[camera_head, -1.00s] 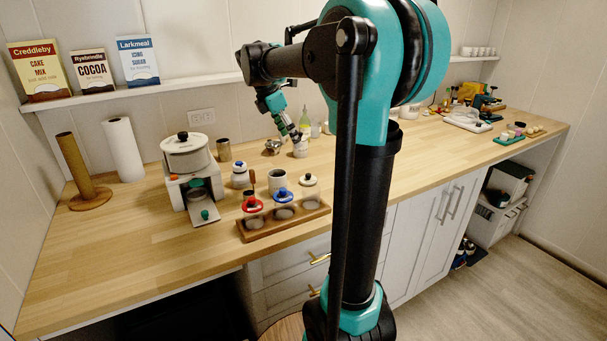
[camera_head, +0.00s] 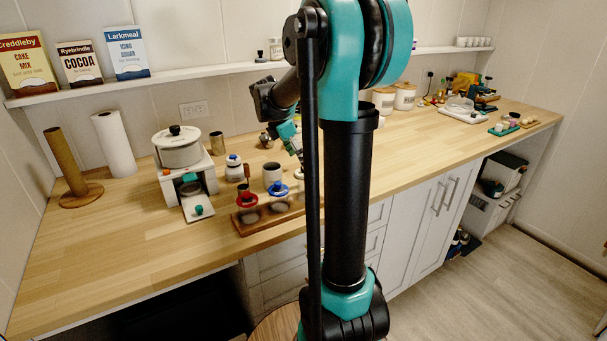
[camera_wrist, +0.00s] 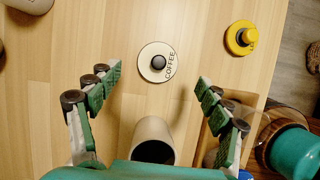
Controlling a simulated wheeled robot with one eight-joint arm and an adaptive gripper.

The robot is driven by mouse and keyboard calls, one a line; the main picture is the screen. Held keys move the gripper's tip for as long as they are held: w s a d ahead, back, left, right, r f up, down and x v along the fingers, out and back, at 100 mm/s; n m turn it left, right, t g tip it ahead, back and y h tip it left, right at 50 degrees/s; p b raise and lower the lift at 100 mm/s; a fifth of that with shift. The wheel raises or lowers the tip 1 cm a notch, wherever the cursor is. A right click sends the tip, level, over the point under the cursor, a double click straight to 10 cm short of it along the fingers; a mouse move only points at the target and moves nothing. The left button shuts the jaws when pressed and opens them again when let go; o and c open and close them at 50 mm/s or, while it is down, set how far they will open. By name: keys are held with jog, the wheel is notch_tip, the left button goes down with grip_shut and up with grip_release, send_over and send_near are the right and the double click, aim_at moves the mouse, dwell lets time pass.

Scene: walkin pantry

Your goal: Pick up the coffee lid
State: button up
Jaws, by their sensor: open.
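The coffee lid (camera_wrist: 158,62) is a round cream disc with a black knob and the word COFFEE. In the wrist view it lies flat on the wooden surface. My gripper (camera_wrist: 158,77) is open and empty, with one green-padded finger on each side of the lid in the picture; neither appears to touch it. In the head view my gripper is only partly visible beside my arm, and I cannot make out the coffee lid clearly there.
An open cream canister (camera_wrist: 153,142) stands just below the lid in the wrist view. A yellow lid (camera_wrist: 240,38) is at upper right. Bare counter (camera_head: 120,235) lies left.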

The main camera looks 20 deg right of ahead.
jog(key=x, duration=0.5)
jog(key=shift+w, duration=0.15)
jog(key=shift+c, duration=0.2)
jog(key=c, duration=1)
jog(key=shift+r, duration=0.15)
